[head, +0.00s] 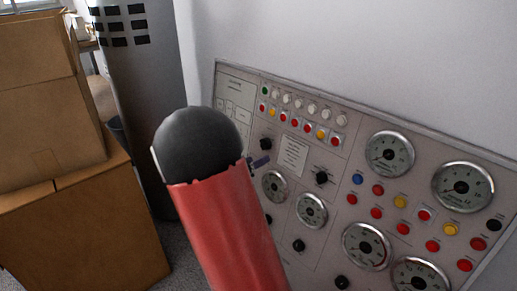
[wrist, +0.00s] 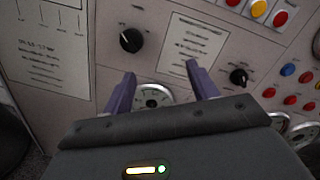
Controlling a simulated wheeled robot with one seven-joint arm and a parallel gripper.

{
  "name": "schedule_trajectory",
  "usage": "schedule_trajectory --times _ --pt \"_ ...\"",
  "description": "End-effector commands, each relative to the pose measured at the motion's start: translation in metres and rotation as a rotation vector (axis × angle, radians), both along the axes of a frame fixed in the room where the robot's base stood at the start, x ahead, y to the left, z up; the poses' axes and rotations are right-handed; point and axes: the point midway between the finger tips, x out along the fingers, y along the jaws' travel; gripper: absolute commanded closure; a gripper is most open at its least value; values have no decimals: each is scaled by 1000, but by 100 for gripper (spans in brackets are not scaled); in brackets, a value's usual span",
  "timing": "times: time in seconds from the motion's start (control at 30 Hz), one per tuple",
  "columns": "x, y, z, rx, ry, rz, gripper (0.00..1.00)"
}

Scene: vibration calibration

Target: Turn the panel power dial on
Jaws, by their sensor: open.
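The grey control panel (head: 230,85) stands against the wall, with several black dials on its face. One black dial (wrist: 131,40) shows in the wrist view at upper left, above my left fingertip; it also shows in the head view (head: 266,143). A second black dial (wrist: 239,76) is to the right; the head view shows it too (head: 321,178). The labels are too small to read, so I cannot tell which is the power dial. My gripper (wrist: 160,72) is open and empty, its purple fingers apart in front of the panel. In the head view my red arm hides most of it.
Round gauges (head: 390,154) and coloured buttons (head: 400,202) cover the panel's right side. A printed sheet (wrist: 190,50) lies between the two dials. Cardboard boxes (head: 50,130) are stacked at left, and a dark grey cabinet (head: 145,80) stands behind them.

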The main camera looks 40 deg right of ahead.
Motion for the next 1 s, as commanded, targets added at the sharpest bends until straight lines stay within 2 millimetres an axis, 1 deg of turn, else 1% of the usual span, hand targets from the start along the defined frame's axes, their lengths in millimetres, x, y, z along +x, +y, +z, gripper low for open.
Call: schedule_trajectory --times 0.03,0.1,0.2,0.27,0.37,0.6,0.7,0.83,1.0 --pt "13 -2 -7 -54 76 42 41" --pt "27 -3 -12 -116 159 91 41" --pt "38 -4 -16 -168 222 131 41" --pt "42 -8 -17 -180 238 140 41" --pt "45 -19 -17 -183 244 142 41" --pt "55 -57 -17 -182 241 140 41" --pt "59 -68 -17 -181 240 141 41" --pt "61 -77 -17 -181 240 141 41" --pt "62 -79 -17 -180 240 143 41"
